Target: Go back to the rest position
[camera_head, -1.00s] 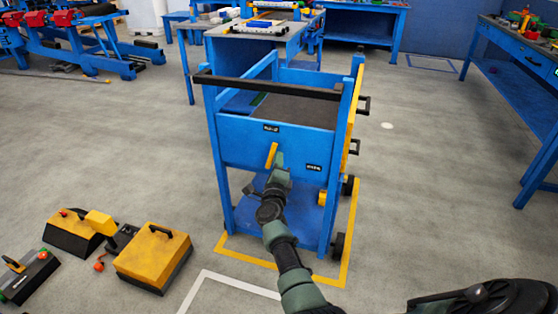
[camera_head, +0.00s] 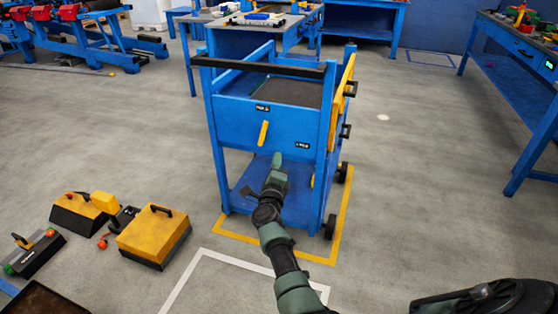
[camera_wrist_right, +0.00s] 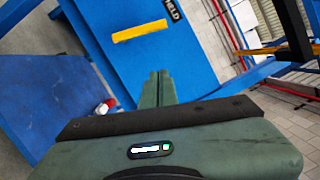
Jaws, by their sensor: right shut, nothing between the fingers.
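My right gripper (camera_head: 277,160) is green and stands in front of the blue cart (camera_head: 235,130), a little below and right of the yellow handle (camera_head: 263,133) on its front panel. It is apart from the handle. In the right wrist view the two fingers (camera_wrist_right: 158,76) lie together with nothing between them, and the yellow handle (camera_wrist_right: 140,31) is beyond and above their tips. My left gripper is not in view.
The cart stands within yellow floor tape (camera_head: 334,240). Yellow and black boxes (camera_head: 152,235) lie on the floor at the left. A blue workbench (camera_head: 525,75) stands at the right. The floor between the cart and the bench is clear.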

